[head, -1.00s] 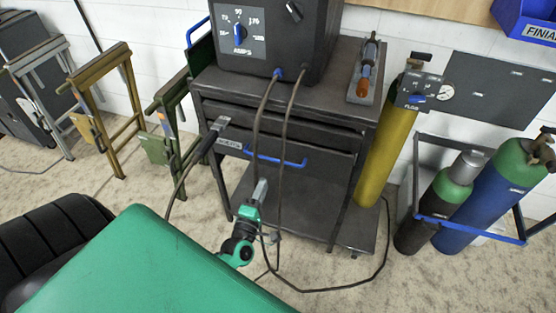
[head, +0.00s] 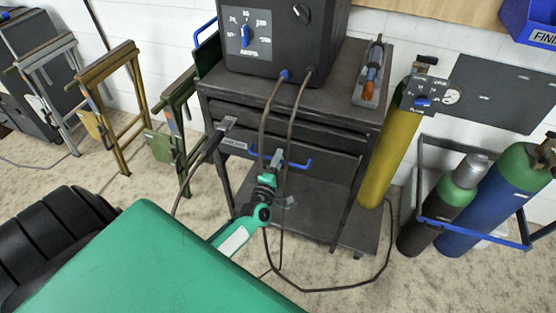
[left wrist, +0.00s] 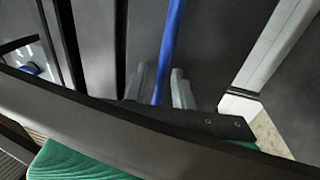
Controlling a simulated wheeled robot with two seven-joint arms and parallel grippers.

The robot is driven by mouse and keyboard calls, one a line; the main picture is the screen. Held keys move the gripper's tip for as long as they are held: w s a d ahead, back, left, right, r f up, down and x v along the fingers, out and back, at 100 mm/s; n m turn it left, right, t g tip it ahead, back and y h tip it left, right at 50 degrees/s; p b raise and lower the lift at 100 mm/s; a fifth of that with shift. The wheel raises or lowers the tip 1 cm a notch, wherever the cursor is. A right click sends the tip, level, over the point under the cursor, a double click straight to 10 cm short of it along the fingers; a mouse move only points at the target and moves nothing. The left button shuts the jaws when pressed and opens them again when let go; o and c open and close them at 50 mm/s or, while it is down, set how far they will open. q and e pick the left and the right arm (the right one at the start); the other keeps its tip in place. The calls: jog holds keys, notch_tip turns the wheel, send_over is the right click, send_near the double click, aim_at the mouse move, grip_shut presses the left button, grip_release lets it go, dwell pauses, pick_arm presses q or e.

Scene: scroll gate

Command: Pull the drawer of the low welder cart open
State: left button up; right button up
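The low welder cart (head: 345,75) stands in the middle of the head view. Its drawer (head: 335,147) looks shut, flush with the front. The blue drawer handle (head: 298,165) runs across the drawer front and also shows in the left wrist view (left wrist: 170,45). My left gripper (head: 277,156) is at the middle of the handle. In the left wrist view its two grey fingers (left wrist: 162,78) stand on either side of the blue bar, with a visible gap on the left side, so it looks open. The right gripper is out of view.
A welding machine (head: 290,40) sits on the cart. Its cables (head: 286,120) hang in front of the drawer, close to my left gripper. A clamp (head: 222,130) hangs at the drawer's left. A yellow cylinder (head: 388,150) stands at right, folding stands (head: 125,90) at left.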

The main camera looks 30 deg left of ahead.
pick_arm(q)
grip_shut()
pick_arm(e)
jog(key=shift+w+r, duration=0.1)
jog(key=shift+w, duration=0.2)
